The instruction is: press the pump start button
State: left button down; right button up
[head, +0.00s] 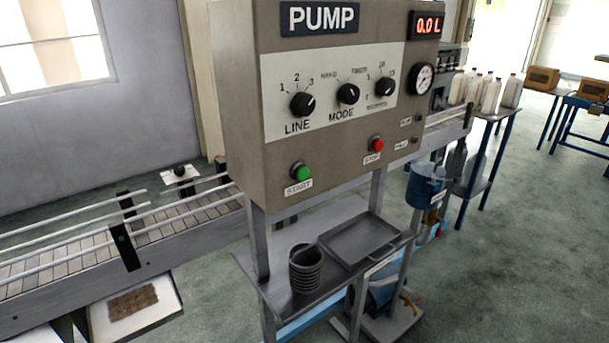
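The pump panel (235,100) is a grey-brown box on a metal stand, labelled PUMP, in the middle of the head view. The green start button (302,172) is at its lower left, above a START label. The red stop button (376,144) is to its right. Black LINE (302,104), MODE (348,93) and third (384,87) knobs sit on a white plate above. The red display (427,26) reads 0.0 L. A round gauge (421,79) is below it. Neither of my grippers shows.
Under the panel, a shelf holds a stack of dark cups (305,268) and a grey tray (360,240). A conveyor (60,262) with rails runs behind. White bottles (490,93) stand on a table at right. Open floor (500,270) lies at the lower right.

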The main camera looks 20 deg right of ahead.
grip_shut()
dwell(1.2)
